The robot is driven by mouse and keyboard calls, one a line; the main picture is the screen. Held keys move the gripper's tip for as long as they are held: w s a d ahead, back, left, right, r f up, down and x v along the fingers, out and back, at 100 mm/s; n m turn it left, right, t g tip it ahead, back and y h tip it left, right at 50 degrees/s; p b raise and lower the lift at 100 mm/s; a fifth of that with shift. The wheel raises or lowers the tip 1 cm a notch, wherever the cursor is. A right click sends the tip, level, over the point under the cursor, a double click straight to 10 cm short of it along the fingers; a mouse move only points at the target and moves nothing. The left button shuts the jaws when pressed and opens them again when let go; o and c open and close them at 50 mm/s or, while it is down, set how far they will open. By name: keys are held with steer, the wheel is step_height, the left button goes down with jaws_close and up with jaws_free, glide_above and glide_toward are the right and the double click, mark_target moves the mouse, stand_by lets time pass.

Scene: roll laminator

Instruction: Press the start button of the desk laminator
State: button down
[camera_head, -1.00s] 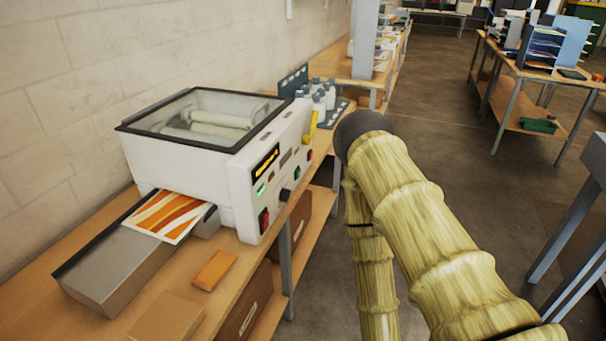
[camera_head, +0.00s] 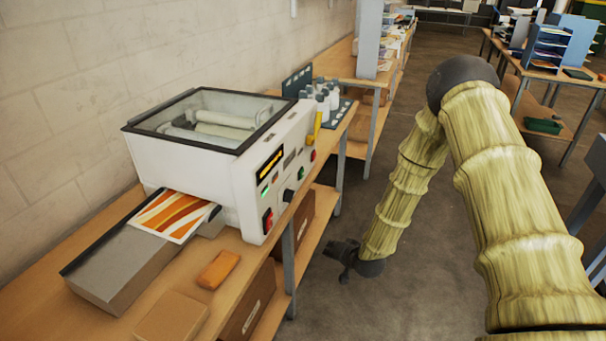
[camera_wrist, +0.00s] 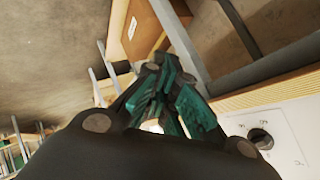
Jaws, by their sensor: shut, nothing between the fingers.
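The white desk laminator (camera_head: 196,182) stands on the bench at left, with a dark-framed clear lid over its rollers. Its control panel (camera_head: 272,207) faces right and carries a lit amber display, a red switch (camera_head: 267,221), a black knob (camera_head: 288,195), a small green button (camera_head: 300,173) and a red one (camera_head: 312,155). I cannot read which is marked start. My gripper (camera_head: 338,257) is low beside the bench, right of the panel and apart from it. In the wrist view my gripper (camera_wrist: 168,72) is shut and empty; the panel's knob (camera_wrist: 260,138) shows at lower right.
A striped orange sheet (camera_head: 172,214) lies at the laminator's slot above a grey tray (camera_head: 125,262). An orange block (camera_head: 218,269) and a tan box (camera_head: 171,318) lie on the bench (camera_head: 244,265). Bottles (camera_head: 325,95) stand behind the laminator. The aisle floor is clear.

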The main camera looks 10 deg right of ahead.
mark_target(302, 174)
steer(key=w+d+r+m+t, duration=0.1)
steer(key=w+d+r+t, duration=0.1)
steer(key=w+r, duration=0.5)
steer(key=w+d+r+m+t, duration=0.1)
steer(key=w+d+r+t, duration=0.1)
steer(key=w+d+r, duration=0.3)
steer(key=w+r, duration=0.3)
steer(key=r, duration=0.1)
steer(key=shift+w+r+t, duration=0.15)
steer(key=shift+r+t, duration=0.1)
steer(key=shift+t, duration=0.15)
steer(key=shift+a, duration=0.1)
steer(key=w+a, duration=0.5)
steer(key=a, duration=0.2)
steer(key=shift+b, duration=0.35)
steer(key=shift+a, duration=0.2)
stand_by(0.3)
steer(key=shift+w+a+b, duration=0.2)
steer(key=shift+a+b, duration=0.05)
steer(key=shift+b, duration=0.05)
